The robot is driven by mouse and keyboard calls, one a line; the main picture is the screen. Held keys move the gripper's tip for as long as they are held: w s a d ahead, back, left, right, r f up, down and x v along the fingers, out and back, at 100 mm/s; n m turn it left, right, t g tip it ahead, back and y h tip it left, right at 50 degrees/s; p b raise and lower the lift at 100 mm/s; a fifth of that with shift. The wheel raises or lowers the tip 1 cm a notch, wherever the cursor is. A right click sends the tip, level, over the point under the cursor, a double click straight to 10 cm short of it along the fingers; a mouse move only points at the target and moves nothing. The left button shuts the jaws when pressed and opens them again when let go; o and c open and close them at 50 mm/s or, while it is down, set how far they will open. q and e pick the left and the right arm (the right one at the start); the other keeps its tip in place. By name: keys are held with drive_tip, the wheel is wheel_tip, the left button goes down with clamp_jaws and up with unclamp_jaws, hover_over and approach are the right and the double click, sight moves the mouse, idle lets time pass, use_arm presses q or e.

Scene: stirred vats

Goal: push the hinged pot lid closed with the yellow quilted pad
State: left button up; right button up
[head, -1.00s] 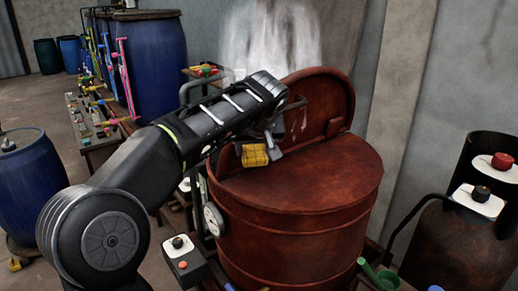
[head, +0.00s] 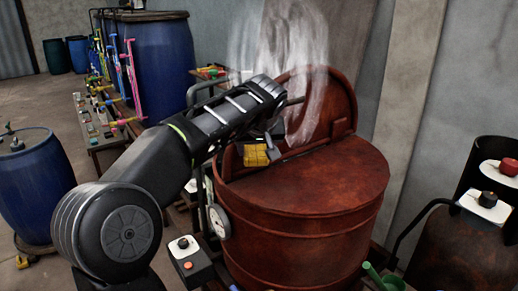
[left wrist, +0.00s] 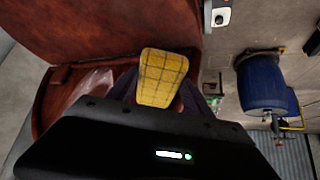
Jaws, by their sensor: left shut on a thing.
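The large rust-red pot (head: 310,225) stands right of centre in the head view. Its hinged lid part (head: 322,95) stands raised at the back, and the front part of the top is covered. Pale steam rises beside the lid. My left gripper (head: 262,142) is shut on the yellow quilted pad (head: 255,156) and holds it over the pot's open left side, in front of the raised lid. The pad (left wrist: 162,78) also shows in the left wrist view, with the red lid (left wrist: 110,30) behind it. Whether pad and lid touch is unclear. My right gripper is not in view.
A round gauge (head: 219,222) sits on the pot's left side, near a control box (head: 188,262) with a red button. Blue barrels (head: 35,185) stand at the left. A rusty vessel with a red knob (head: 508,167) stands at the right.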

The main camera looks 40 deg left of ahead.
use_arm(q)
drive_tip(key=w+a+f+p, duration=0.1)
drive_tip(key=w+a+p, duration=0.1)
drive_tip(key=a, duration=0.5)
idle(0.9)
idle(1.5)
drive_tip(key=s+a+r+p, duration=0.1)
drive_tip(key=s+r, duration=0.3)
drive_tip(key=s, duration=0.1)
drive_tip(key=shift+s+a+r, duration=0.3)
drive_tip(key=shift+s+r, duration=0.05)
drive_tip(key=shift+r, duration=0.05)
idle(0.3)
